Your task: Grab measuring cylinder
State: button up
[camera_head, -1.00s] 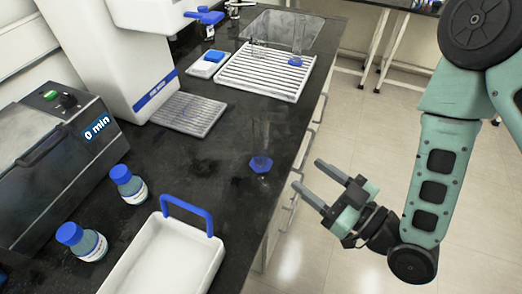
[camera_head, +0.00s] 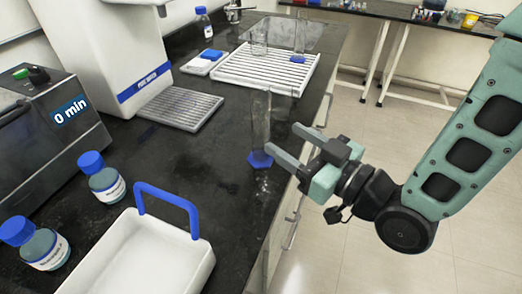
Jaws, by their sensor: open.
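A clear measuring cylinder (camera_head: 261,122) stands upright on the black bench near its right edge, on a blue hexagonal base (camera_head: 260,159). My gripper (camera_head: 286,143) is open and empty, just right of the cylinder at the bench edge. Its fingers point left toward the cylinder. One fingertip appears close to the base in the picture; I cannot tell whether it touches. A second clear cylinder with a blue base (camera_head: 299,42) stands on the white slatted rack farther back.
The white slatted rack (camera_head: 228,69) and a glass beaker (camera_head: 259,40) are behind. A white tray with a blue handle (camera_head: 178,262) is at the front, beside two blue-capped bottles (camera_head: 101,177). A machine's grey drip grid (camera_head: 183,108) is to the left. Bench left of the cylinder is clear.

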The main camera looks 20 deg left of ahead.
aim_at(267, 128)
jog(key=b, duration=0.4)
jog(key=shift+a+f, duration=0.25)
jog(key=shift+r+p+x, duration=0.15)
jog(key=shift+p+x, duration=0.2)
jog(key=shift+x, duration=0.25)
jog(key=shift+r+p+x, duration=0.15)
jog(key=shift+p+x, duration=0.15)
jog(key=shift+x, duration=0.35)
jog(key=shift+w+f+p+x, duration=0.15)
jog(key=shift+p+x, duration=0.2)
jog(key=shift+x, duration=0.95)
jog(key=shift+w+f+p+x, duration=0.1)
jog(key=shift+f+p+x, duration=0.15)
jog(key=shift+x, duration=1.05)
jog(key=shift+s+d+r, duration=0.1)
jog(key=shift+d, duration=0.05)
jog(key=c, duration=1.1)
